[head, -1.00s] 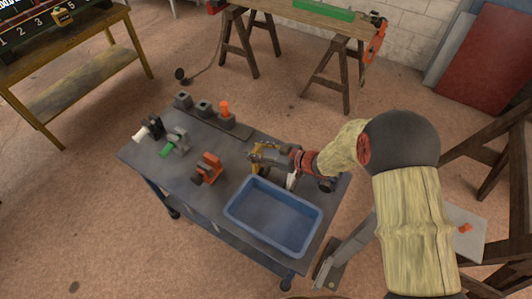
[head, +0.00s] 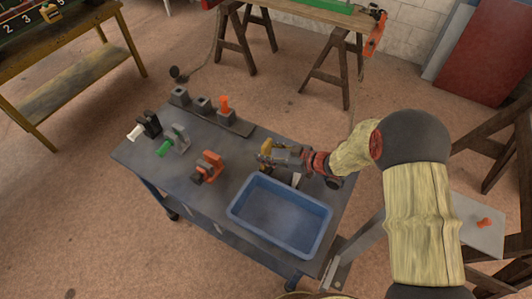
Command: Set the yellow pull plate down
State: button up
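A small yellow piece (head: 265,147), which looks like the yellow pull plate, shows at the fingertips of my gripper (head: 266,157). My gripper is low over the grey cart top (head: 226,174), behind the blue tray, and points left. The piece is small and partly covered by the fingers. I cannot tell whether the fingers are shut on it or whether it touches the cart top.
The blue tray (head: 238,222) looks empty. An orange clamp-like part (head: 210,165), a green-handled part (head: 176,140) and a white-handled part (head: 146,128) stand left. Grey blocks on a strip (head: 236,127), one with an orange peg (head: 225,105), line the back edge.

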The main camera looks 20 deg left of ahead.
jog(key=o, duration=0.4)
jog(key=shift+s+d+f, duration=0.1)
jog(key=shift+s+f, duration=0.1)
jog(key=shift+f, duration=0.3)
jog(key=shift+w+r, duration=0.1)
jog(key=shift+r, duration=0.15)
jog(key=shift+w+d+r, duration=0.1)
jog(key=shift+d, duration=0.1)
jog(key=p+v, duration=0.2)
jog(key=v, duration=0.9)
jog(key=shift+d+r, duration=0.15)
jog(key=shift+r, duration=0.05)
